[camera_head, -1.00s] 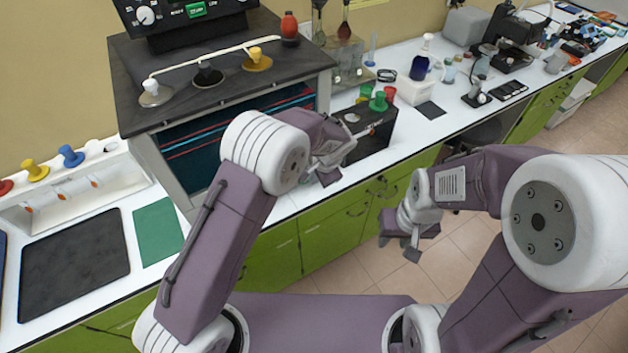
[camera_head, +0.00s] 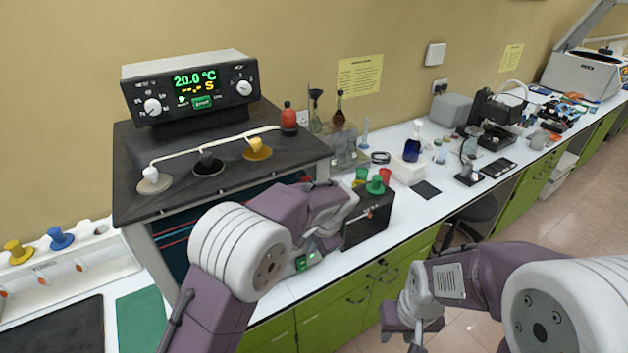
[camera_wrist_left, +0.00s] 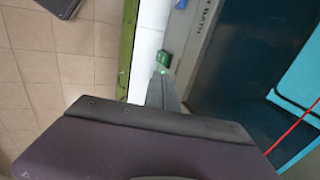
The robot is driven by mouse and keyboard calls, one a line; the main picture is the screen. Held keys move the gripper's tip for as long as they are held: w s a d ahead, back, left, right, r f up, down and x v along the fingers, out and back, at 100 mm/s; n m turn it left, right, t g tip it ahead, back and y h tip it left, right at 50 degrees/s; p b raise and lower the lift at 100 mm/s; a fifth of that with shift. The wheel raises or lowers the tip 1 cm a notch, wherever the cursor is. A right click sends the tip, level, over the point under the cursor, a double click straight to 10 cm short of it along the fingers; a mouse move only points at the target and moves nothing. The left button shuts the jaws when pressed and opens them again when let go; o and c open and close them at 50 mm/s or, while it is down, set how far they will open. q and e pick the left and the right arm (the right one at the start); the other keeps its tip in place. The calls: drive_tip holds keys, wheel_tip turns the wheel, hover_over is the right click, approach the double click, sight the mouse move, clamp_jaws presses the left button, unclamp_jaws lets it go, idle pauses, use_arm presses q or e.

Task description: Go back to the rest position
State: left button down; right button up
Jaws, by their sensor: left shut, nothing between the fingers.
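In the head view my left gripper (camera_head: 322,243) is low in front of the bath cabinet, left of the black box with coloured funnels. It is shut and empty, partly hidden by my own wrist. In the left wrist view its grey fingers (camera_wrist_left: 163,92) point along the cabinet's front. My right gripper (camera_head: 416,335) hangs in front of the green cupboards near the bottom edge. Its fingertips are small and partly cut off, so its opening is unclear.
The bath cabinet (camera_head: 135,205) stands close to my left arm. The black box (camera_head: 368,222) is just right of my left gripper. A small green-lit item (camera_head: 306,261) is beside that gripper.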

use_arm(q)
drive_tip(key=s+a+f+n+g+h, duration=0.1)
drive_tip(key=s+a+f+n, duration=0.1)
drive_tip(key=s+a+n, duration=0.4)
drive_tip(key=s+a+f+n+g+h+b, duration=0.1)
drive_tip(key=s+a+f+n, duration=0.1)
drive_tip(key=s+a+n, duration=0.4)
drive_tip(key=s+a, duration=0.5)
drive_tip(key=s, duration=0.4)
drive_tip(key=shift+s+f, duration=0.25)
drive_tip(key=shift+f, duration=0.1)
drive_tip(key=shift+s+a, duration=0.15)
